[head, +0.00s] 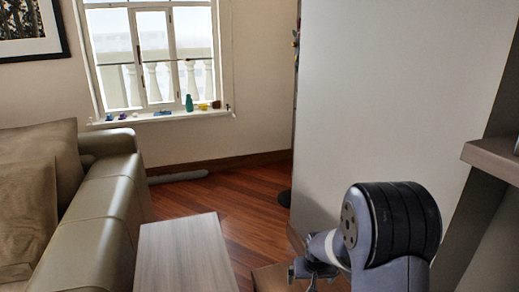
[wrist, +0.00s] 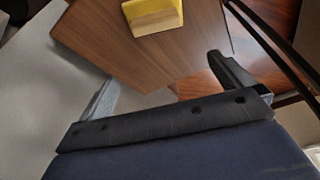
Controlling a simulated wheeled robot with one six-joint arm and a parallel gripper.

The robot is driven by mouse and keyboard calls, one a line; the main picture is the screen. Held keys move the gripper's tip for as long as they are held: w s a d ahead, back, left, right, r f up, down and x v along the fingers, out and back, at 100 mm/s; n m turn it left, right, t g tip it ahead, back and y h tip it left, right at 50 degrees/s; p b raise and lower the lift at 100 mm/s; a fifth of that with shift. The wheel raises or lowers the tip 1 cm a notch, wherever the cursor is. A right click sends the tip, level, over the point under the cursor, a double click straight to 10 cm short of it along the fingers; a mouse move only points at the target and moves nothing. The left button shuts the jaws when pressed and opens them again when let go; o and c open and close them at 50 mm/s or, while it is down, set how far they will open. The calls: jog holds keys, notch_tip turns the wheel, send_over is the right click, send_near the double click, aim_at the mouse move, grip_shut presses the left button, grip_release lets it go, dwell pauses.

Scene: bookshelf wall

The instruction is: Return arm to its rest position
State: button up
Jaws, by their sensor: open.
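My arm shows at the lower right of the head view, with its thick black-ringed joint nearest the camera. My gripper (head: 313,270) is low in that view, left of the joint, and partly cut off by the bottom edge. In the wrist view my gripper (wrist: 168,78) has its two fingers wide apart, with nothing held between them. A wooden board or tabletop (wrist: 120,50) lies beyond the fingers. A yellow block-like thing (wrist: 153,14) rests on it at the top edge, apart from the fingers.
A light wooden table (head: 185,250) stands at the front centre, beside a leather sofa (head: 110,195) on the left. A white wall panel (head: 390,100) and a shelf (head: 493,158) are close on the right. Bare wood floor (head: 225,200) lies beyond the table.

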jog(key=s+r+p, duration=0.2)
jog(key=r+p, duration=0.3)
jog(key=p, duration=0.6)
jog(key=s+r+g+p, duration=0.1)
jog(key=s+r+p, duration=0.2)
jog(key=p, duration=0.8)
jog(key=shift+v, duration=1.25)
jog(key=shift+s, duration=0.15)
